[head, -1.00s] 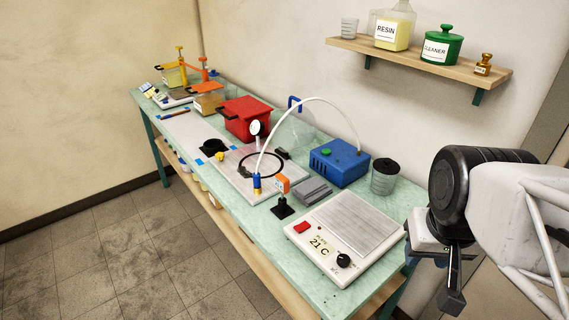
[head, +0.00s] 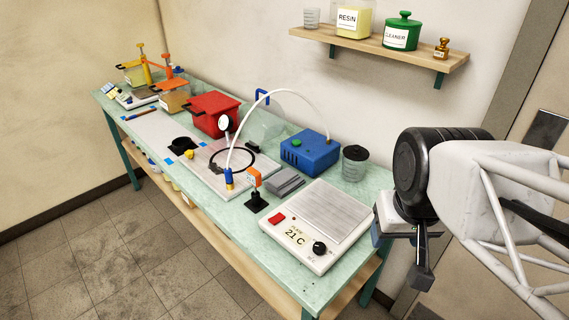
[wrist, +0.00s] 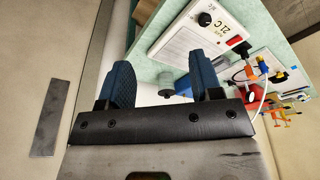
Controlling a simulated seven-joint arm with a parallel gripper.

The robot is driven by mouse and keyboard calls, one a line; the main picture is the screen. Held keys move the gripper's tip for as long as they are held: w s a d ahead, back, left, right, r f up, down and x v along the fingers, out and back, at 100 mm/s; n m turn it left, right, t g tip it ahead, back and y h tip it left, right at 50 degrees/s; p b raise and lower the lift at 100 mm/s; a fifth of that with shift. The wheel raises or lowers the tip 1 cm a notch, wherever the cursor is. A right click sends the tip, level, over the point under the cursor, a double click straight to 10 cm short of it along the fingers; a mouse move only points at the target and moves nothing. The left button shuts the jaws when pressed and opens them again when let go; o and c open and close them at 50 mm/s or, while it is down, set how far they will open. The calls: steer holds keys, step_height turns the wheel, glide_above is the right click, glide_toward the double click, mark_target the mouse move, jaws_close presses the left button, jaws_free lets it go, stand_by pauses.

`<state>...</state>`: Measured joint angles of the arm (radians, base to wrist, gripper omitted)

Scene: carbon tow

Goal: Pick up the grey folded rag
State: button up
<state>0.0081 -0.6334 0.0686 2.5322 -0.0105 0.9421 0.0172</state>
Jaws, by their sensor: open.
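The grey folded rag (head: 285,182) lies flat on the green bench top in the head view, between the blue pump box and the white hot plate. I cannot make it out in the wrist view. My gripper (head: 418,268) is at the right of the head view, off the bench's right end and well apart from the rag. In the wrist view my gripper (wrist: 162,72) shows two blue-padded fingers spread wide with nothing between them.
The hot plate (head: 316,224), reading 21 C, stands between my gripper and the rag. The blue pump (head: 310,152) with its white hose, a dark-lidded cup (head: 354,163) and an orange-tagged stand (head: 255,190) surround the rag. A wall shelf (head: 395,50) holds containers above.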

steer(key=o, duration=0.7)
steer(key=shift+w, duration=0.1)
steer(key=m+g, duration=0.3)
steer(key=m, duration=0.6)
glide_above(286, 178)
steer(key=f, duration=1.7)
steer(key=shift+s+d+f, duration=0.2)
steer(key=shift+f, duration=0.1)
steer(key=shift+w+a+f, duration=0.2)
steer(key=shift+f, duration=0.1)
